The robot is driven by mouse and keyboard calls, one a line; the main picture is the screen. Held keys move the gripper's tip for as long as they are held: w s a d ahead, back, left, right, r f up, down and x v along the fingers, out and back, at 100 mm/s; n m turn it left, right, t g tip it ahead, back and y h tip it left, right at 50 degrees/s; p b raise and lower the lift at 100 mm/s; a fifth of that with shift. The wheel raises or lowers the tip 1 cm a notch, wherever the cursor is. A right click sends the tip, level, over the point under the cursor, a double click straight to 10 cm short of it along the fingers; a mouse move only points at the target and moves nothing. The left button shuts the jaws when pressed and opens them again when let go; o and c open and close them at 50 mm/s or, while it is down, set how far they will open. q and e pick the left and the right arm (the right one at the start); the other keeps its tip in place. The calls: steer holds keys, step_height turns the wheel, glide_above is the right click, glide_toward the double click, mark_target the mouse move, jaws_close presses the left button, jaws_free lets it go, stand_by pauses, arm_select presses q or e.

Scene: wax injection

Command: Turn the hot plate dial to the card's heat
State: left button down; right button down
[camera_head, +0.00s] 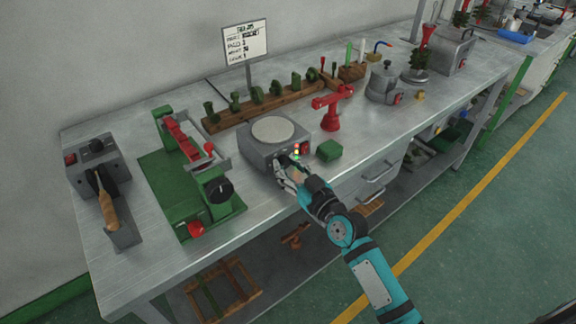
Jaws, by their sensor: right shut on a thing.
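The hot plate (273,132) is a grey box with a round pale top, standing in the middle of the bench. Small coloured lights and a red switch (304,149) show on its front. My right gripper (284,168) is at the front face of the hot plate, shut on the dial (284,160), which is mostly hidden by the fingers. The dial's setting cannot be read. The white card (245,41) stands on a post behind; it has several handwritten lines, too small to read surely. My left gripper is not in view.
A green machine (190,190) is on the left. A wooden rack (262,106) of green pieces lies behind. A grey pot (384,84) stands to the right.

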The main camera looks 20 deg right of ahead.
steer(key=m+p, duration=0.2)
steer(key=m, duration=0.3)
steer(key=shift+r+p, duration=0.1)
steer(key=shift+p, duration=0.2)
steer(key=m+p, duration=0.1)
steer(key=m, duration=0.3)
steer(key=shift+m, duration=0.3)
steer(key=shift+g+y, duration=0.3)
steer(key=c, duration=1)
jaws_free()
steer(key=shift+s, duration=0.15)
steer(key=shift+s+d, duration=0.2)
steer(key=shift+s, duration=0.1)
steer(key=v, duration=1.1)
